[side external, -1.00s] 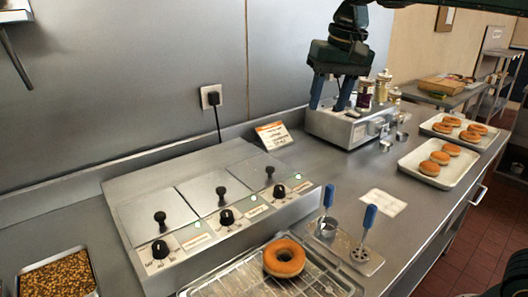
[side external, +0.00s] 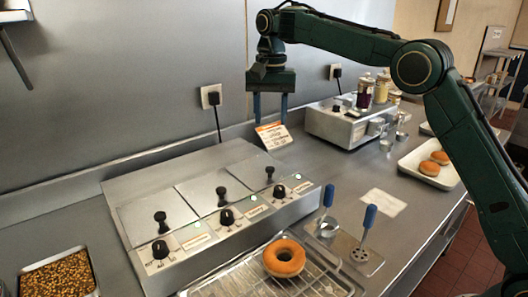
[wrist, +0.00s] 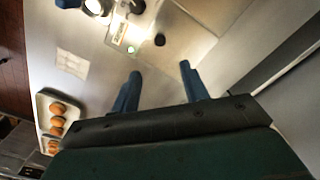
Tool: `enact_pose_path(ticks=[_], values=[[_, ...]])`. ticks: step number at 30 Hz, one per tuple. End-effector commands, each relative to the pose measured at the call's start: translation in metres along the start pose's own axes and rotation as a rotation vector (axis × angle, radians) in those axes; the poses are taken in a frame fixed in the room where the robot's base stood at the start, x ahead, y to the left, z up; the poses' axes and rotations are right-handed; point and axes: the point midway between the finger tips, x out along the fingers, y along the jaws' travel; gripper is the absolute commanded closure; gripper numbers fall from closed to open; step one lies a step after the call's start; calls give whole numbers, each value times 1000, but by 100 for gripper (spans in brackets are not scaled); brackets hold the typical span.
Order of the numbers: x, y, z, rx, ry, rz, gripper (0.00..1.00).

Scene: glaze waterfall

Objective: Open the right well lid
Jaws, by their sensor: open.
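The steel warmer has three flat lids in a row, each with a black knob handle. The right well lid (side external: 248,160) lies flat and closed, its black handle (side external: 269,174) standing near its front edge. My gripper (side external: 270,115) points down with its two blue fingers apart and empty. It appears above and behind the right lid, near the orange-and-white sign, touching nothing that I can see. In the wrist view the open fingers (wrist: 160,75) show below a dark round knob (wrist: 160,40); I cannot tell whether this is the lid handle.
An orange-and-white sign (side external: 273,135) stands behind the warmer. A glazed donut (side external: 284,258) sits on a wire rack in front. Two blue-handled tools (side external: 369,216) stand at the right front. A steel appliance (side external: 340,122) and a donut tray (side external: 414,171) are farther right.

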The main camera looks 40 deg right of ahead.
Motion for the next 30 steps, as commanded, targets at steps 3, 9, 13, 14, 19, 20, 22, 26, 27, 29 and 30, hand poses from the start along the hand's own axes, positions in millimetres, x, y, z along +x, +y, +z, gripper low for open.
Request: enact_pose_path(ticks=[3, 9, 13, 14, 19, 20, 22, 26, 27, 29, 30], values=[[0, 0, 0, 1, 0, 0, 55], [3, 0, 0, 0, -1, 1, 55], [9, 0, 0, 0, -1, 1, 55], [11, 0, 0, 0, -1, 1, 55], [26, 0, 0, 0, -2, 2, 55], [28, 0, 0, 0, -1, 2, 55], [37, 0, 0, 0, -2, 2, 55], [54, 0, 0, 0, -2, 3, 55], [60, 0, 0, 0, -2, 3, 55], [70, 0, 0, 0, -2, 3, 55], [76, 0, 0, 0, -3, 3, 55]])
